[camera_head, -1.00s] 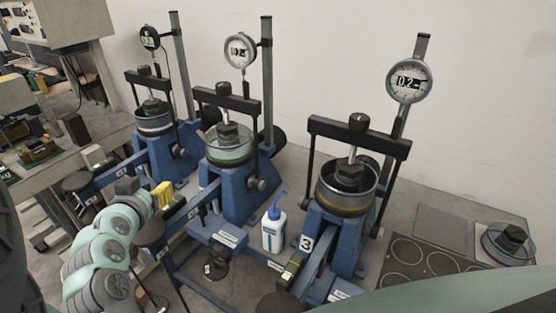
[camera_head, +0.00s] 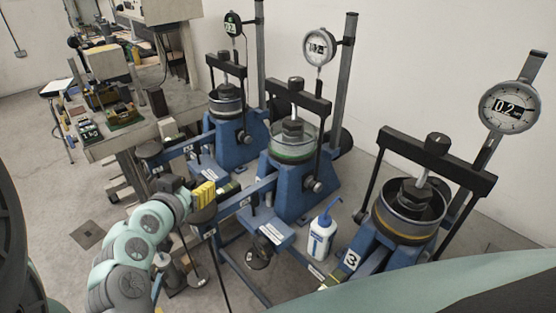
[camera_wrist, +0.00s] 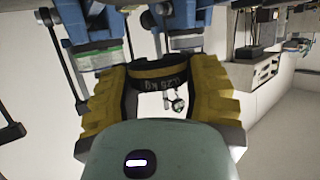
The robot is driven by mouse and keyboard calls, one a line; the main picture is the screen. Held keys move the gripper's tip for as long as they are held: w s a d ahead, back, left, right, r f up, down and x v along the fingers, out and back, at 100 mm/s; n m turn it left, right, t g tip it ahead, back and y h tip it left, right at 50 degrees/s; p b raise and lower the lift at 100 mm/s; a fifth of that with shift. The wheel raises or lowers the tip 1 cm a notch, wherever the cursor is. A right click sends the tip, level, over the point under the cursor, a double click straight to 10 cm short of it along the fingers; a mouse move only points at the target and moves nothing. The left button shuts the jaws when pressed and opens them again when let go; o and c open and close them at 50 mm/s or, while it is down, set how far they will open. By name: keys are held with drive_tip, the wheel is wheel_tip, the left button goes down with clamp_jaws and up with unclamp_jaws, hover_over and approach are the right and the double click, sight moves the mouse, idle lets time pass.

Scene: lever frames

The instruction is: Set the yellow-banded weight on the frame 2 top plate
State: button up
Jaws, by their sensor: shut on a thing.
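The weight (camera_wrist: 160,84) is a dark disc with a yellow band and upside-down lettering. In the wrist view it sits between the two yellow fingers of my gripper (camera_wrist: 163,76), which are shut on it. In the head view my gripper (camera_head: 204,193) is left of the middle frame; the weight cannot be made out there. Frame 2 (camera_head: 292,190) appears to be the middle blue frame, with a green-banded cell (camera_head: 290,150). A dark round plate (camera_head: 203,213) shows just below my gripper, by this frame's lever end.
Frame 3 (camera_head: 352,260) stands at the right, and another blue frame (camera_head: 238,150) stands farther back. A white wash bottle (camera_head: 322,238) stands between the middle and right frames. A lower dark disc (camera_head: 258,258) hangs nearby. A bench with equipment (camera_head: 125,135) is at the left.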

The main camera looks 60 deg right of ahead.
sight(191, 222)
drive_tip(key=shift+f+b, duration=0.95)
drive_tip(key=shift+f, duration=1.1)
drive_tip(key=shift+b, duration=0.4)
drive_tip(key=shift+f+b, duration=0.35)
drive_tip(key=shift+b, duration=0.25)
drive_tip(key=o, duration=1.1)
drive_tip(key=shift+o, duration=0.2)
drive_tip(key=shift+a, duration=0.1)
drive_tip(key=shift+b+v, duration=1.1)
drive_tip(key=shift+v, duration=2.3)
